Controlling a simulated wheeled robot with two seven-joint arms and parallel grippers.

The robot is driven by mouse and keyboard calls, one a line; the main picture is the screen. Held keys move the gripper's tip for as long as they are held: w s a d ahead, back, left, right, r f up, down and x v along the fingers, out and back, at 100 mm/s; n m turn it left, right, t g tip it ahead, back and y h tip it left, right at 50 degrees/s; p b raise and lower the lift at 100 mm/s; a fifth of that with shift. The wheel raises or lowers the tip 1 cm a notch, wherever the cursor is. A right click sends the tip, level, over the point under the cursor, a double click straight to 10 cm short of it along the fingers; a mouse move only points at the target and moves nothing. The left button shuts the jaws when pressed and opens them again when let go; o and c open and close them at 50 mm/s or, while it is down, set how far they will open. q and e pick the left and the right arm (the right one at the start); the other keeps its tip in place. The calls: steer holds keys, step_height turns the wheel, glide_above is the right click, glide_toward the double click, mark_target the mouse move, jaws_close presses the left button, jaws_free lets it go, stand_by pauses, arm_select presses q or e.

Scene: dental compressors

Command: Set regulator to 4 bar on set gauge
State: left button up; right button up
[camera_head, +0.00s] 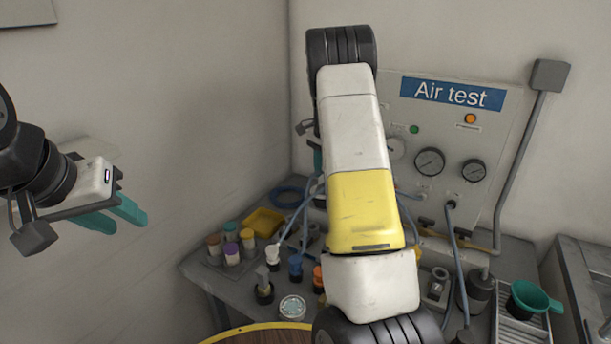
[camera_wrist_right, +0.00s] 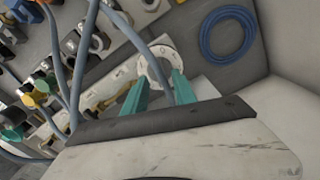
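The Air test panel (camera_head: 508,125) carries two dark-rimmed gauges, one larger (camera_head: 430,162) and one smaller (camera_head: 473,171). The needle readings are too small to make out. A pale round part (camera_head: 396,148) is partly hidden behind my right arm. In the right wrist view, my right gripper (camera_wrist_right: 160,86) has its teal fingers apart, with a white round part (camera_wrist_right: 144,70) just beyond the tips. I cannot tell whether they touch, or whether this part is the regulator. My left gripper (camera_head: 115,215) is open and empty at the left, away from the panel.
Blue-grey hoses (camera_wrist_right: 128,32) run close by the right fingers. A coiled blue hose (camera_wrist_right: 228,34) lies near the wall. The bench holds a yellow tray (camera_head: 264,222), several capped bottles (camera_head: 232,252) and a green cup (camera_head: 530,298). A grey pipe (camera_head: 517,165) stands at the panel's right.

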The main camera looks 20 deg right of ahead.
steer(key=shift+r, duration=2.25)
steer(key=shift+r, duration=0.15)
steer(key=s+a+r+n+t+y, duration=0.25)
steer(key=s+a+r+n, duration=0.6)
steer(key=s+r, duration=0.6)
steer(key=s+a+f+n+t, duration=0.1)
steer(key=s+a, duration=0.3)
steer(key=s, duration=0.5)
steer(key=s+a+n+t, duration=0.2)
steer(key=s+a+n, duration=0.2)
steer(key=s, duration=0.6)
steer(key=shift+s+a+f+n+t, duration=0.15)
steer(key=shift+a+f+n+t, duration=0.2)
steer(key=shift+a, duration=0.2)
